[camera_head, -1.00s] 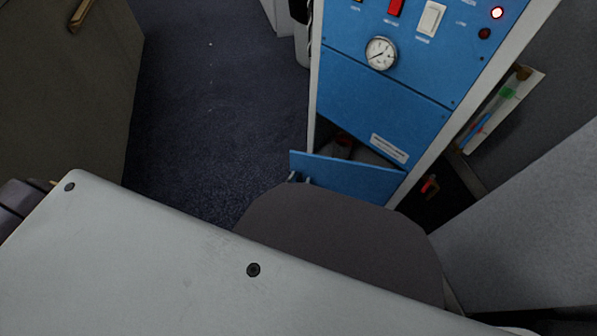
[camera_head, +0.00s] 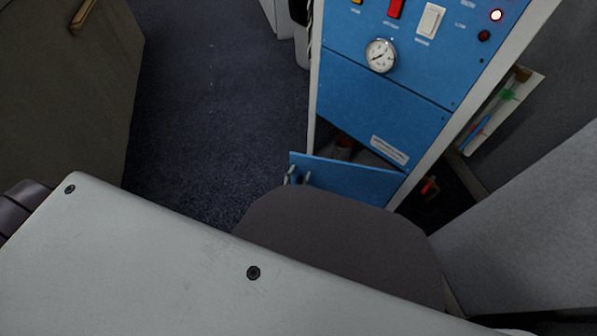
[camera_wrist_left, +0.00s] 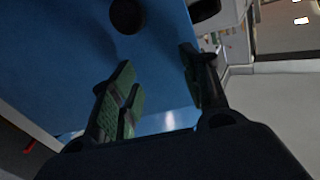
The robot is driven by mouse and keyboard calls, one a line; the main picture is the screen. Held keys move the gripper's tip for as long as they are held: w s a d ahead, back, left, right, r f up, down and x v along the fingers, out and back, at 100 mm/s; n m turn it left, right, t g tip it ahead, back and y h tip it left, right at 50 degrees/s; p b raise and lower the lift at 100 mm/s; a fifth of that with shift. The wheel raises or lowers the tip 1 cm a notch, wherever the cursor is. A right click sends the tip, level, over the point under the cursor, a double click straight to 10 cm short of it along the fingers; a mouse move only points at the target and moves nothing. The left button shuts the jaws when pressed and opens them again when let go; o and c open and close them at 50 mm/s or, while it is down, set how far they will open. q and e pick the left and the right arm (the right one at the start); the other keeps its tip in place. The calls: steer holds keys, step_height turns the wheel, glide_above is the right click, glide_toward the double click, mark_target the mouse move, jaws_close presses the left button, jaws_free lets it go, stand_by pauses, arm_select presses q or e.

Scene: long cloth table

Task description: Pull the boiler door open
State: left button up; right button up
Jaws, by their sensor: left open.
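The blue boiler (camera_head: 378,100) stands at centre right in the head view. Its lower blue door (camera_head: 350,180) stands partly open, tilted outward, with a dark gap above it showing the inside. Small light metal parts show at the door's left end; I cannot tell exactly what they are. My dark arm link hides the door's lower part. In the left wrist view my left gripper (camera_wrist_left: 156,62) is open, its green-padded fingers apart in front of a blue surface (camera_wrist_left: 75,50). Nothing shows between the fingers. My right gripper is not in view.
A pressure gauge (camera_head: 381,55), switches and a lit red lamp (camera_head: 497,15) are on the boiler's panel. A grey-brown cabinet (camera_head: 60,90) stands at the left. Dark carpet (camera_head: 215,90) between is clear. A grey panel (camera_head: 530,220) stands at the right.

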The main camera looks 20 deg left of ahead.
mark_target(303, 163)
arm_select(q)
steer(key=shift+r, duration=1.75)
